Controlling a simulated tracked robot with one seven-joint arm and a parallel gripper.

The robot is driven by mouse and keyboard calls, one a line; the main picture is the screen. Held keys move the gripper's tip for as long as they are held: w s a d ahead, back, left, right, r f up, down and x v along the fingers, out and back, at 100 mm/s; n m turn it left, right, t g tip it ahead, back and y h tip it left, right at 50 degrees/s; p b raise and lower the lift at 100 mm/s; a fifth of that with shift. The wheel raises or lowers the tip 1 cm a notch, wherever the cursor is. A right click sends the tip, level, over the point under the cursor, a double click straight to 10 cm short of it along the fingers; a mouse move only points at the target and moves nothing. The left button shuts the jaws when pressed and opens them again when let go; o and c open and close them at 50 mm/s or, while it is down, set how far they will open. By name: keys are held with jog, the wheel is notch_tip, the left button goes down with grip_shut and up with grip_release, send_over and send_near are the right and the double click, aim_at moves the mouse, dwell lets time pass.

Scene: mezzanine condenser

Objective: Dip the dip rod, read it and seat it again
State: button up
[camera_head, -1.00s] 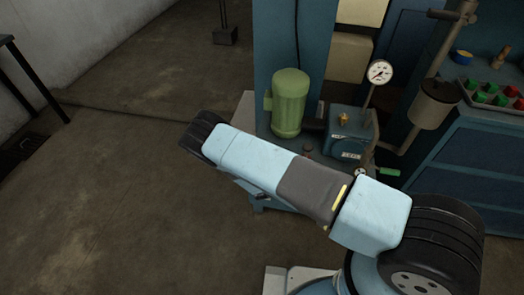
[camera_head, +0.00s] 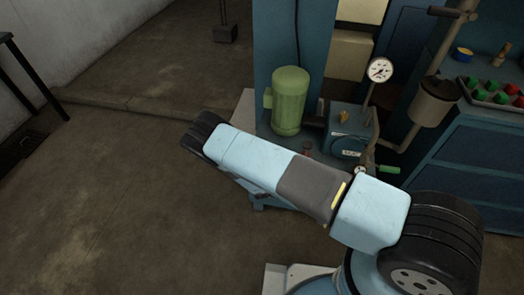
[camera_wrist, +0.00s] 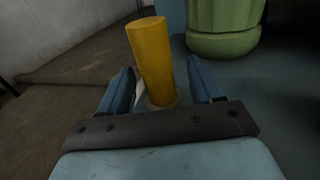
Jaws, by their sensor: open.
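In the wrist view a yellow-orange cylinder (camera_wrist: 152,58), which looks like the grip of the dip rod, stands nearly upright from a pale round collar (camera_wrist: 163,101). My gripper (camera_wrist: 163,88) is open, with one blue finger on each side of the cylinder. A gap shows on both sides, wider on the right. The cylinder's lower end is hidden in the collar and behind the dark gripper bar. In the head view my arm hides the gripper and this cylinder. No scale or reading on a rod is visible.
A green motor (camera_head: 289,102) stands close behind the gripper area; its base also shows in the wrist view (camera_wrist: 222,40). Right of it are a blue pump box (camera_head: 347,135), a dial gauge (camera_head: 380,70) and a grey cup (camera_head: 434,101) on a pipe. Open floor (camera_head: 110,210) lies left.

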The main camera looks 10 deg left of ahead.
jog(key=shift+s, duration=0.1)
jog(key=s+d, duration=0.2)
jog(key=s, duration=1.1)
jog(key=shift+s+d, duration=0.2)
jog(key=shift+d, duration=0.05)
